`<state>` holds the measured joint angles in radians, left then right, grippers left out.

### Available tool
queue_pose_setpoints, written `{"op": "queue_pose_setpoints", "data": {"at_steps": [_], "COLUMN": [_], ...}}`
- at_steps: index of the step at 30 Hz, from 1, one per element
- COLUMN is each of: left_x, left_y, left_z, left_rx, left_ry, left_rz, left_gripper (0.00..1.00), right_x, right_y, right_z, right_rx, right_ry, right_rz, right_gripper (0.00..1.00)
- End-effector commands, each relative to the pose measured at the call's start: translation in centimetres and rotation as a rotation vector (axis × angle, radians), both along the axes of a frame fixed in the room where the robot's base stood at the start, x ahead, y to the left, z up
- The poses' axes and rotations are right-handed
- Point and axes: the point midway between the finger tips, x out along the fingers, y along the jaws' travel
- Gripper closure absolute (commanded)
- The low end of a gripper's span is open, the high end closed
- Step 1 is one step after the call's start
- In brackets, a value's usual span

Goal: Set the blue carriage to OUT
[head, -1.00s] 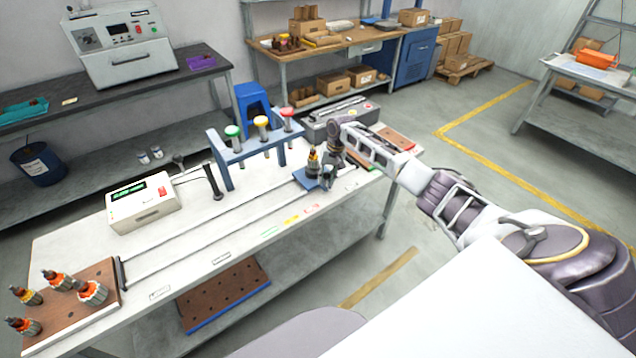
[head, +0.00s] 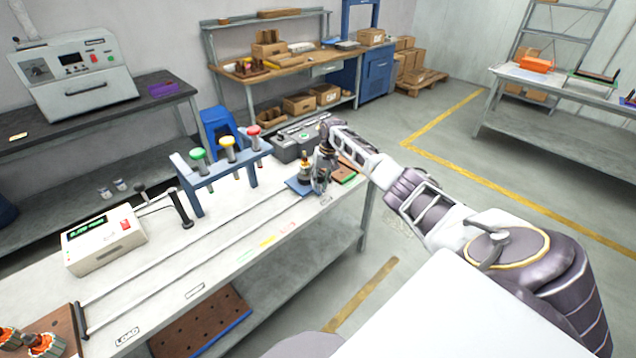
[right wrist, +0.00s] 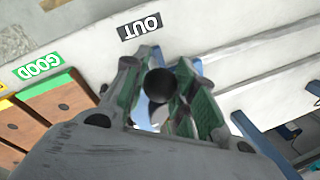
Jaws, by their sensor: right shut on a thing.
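The blue carriage (head: 295,187) sits at the far right end of the two rails on the white bench, with an armature (head: 305,170) upright on it. My right gripper (head: 322,182) is at the carriage's right side. In the right wrist view its fingers (right wrist: 165,95) are closed around a dark round knob (right wrist: 158,86). The fingers hide most of the carriage there. The OUT label (right wrist: 139,26) lies on the bench just beyond the fingertips. My left gripper is not in view.
A blue rack (head: 215,172) with green, yellow and red-topped posts stands behind the rails. A wooden board (right wrist: 55,105) with a GOOD label is close to my right gripper. A white meter box (head: 104,240) stands at the left. The rails' middle stretch is clear.

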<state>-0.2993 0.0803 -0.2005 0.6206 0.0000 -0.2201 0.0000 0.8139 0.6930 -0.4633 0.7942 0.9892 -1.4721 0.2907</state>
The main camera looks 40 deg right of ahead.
Motion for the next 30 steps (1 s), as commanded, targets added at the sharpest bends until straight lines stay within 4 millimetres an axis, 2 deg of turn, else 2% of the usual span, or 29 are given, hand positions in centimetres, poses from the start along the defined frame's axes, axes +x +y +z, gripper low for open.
{"op": "queue_pose_setpoints", "data": {"at_steps": [6, 7, 12, 23, 30], "left_x": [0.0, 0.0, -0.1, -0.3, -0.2], "left_y": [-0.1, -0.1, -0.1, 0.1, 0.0], "left_z": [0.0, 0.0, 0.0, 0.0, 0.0], "left_rx": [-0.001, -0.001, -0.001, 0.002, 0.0], "left_ry": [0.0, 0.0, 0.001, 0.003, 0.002], "left_rz": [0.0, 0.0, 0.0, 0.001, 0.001], "left_gripper": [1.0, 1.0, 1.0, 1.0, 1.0], "right_x": [0.1, 0.1, 0.1, 0.1, 0.0], "right_y": [-0.5, -0.5, -0.4, -0.3, -0.5], "right_z": [0.4, 0.4, 0.3, 0.3, 1.5], "right_rx": [-0.008, -0.008, -0.007, -0.004, -0.004], "right_ry": [-0.007, -0.007, -0.007, -0.004, -0.005], "right_rz": [-0.005, -0.005, -0.005, -0.003, -0.002], "right_gripper": [1.0, 0.7, 0.49, 0.49, 0.49]}}
